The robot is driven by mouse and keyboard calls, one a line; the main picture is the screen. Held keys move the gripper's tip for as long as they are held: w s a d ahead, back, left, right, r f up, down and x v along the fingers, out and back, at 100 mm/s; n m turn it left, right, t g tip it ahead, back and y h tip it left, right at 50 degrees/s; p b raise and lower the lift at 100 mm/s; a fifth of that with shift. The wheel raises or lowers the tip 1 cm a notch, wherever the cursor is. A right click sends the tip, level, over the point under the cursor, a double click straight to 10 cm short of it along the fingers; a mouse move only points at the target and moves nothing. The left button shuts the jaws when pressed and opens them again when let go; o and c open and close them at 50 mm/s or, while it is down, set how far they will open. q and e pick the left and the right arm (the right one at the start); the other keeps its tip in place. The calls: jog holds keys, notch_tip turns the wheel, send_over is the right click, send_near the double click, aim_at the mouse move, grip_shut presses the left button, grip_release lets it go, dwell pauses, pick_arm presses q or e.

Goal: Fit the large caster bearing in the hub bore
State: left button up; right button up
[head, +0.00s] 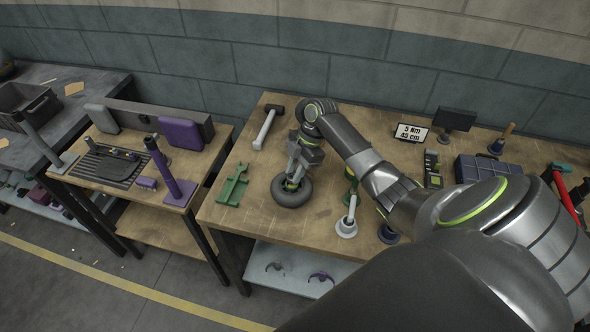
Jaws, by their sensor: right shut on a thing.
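The black caster wheel (291,198) lies flat on the wooden bench, with its hub facing up. My right gripper (292,182) points down over the middle of the wheel, its fingertips at the hub. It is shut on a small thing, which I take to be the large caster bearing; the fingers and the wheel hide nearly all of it. The hub bore is also hidden, so I cannot tell whether the bearing is inside or just above it. My left gripper is not in view.
A green bracket (232,187) and a hammer (267,127) lie left of the wheel. A white cup-like holder with a rod (347,227) stands close on the right. A small sign (411,132), a dark monitor (454,120) and a blue-grey toolbox (487,168) are farther right.

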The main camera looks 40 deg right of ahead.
jog(key=shift+f, duration=1.05)
dwell(2.2)
jog(key=shift+r, duration=0.1)
dwell(0.9)
jog(key=o, duration=1)
jog(key=shift+o, duration=0.2)
jog(key=b+v, duration=0.3)
jog(key=v, duration=1.4)
jog(key=shift+r, duration=0.25)
